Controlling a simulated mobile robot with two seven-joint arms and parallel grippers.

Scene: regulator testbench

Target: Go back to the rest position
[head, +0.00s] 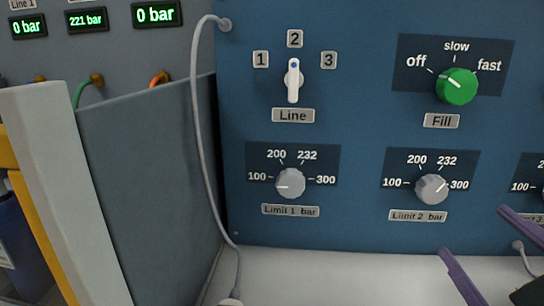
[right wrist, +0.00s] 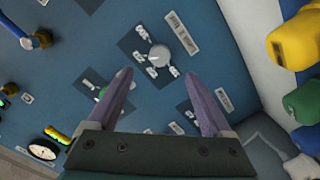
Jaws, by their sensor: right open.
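My right gripper (head: 472,229) is at the lower right of the head view, its two purple fingers apart in front of the blue panel (head: 360,120). In the right wrist view the gripper (right wrist: 158,76) is open and empty. A grey knob (right wrist: 159,55) shows beyond its tips, apart from them. The Line selector (head: 293,80) has its blue dot up toward 2. The green Fill knob (head: 457,86) has its mark toward off. The Limit 1 knob (head: 290,184) points toward 100. The Limit 2 knob (head: 432,189) points to the upper right. My left gripper is not in view.
A grey cable (head: 194,100) hangs down the panel's left side to the white bench top (head: 330,280). Displays reading 0 bar (head: 156,14) and 221 bar (head: 87,19) are at upper left.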

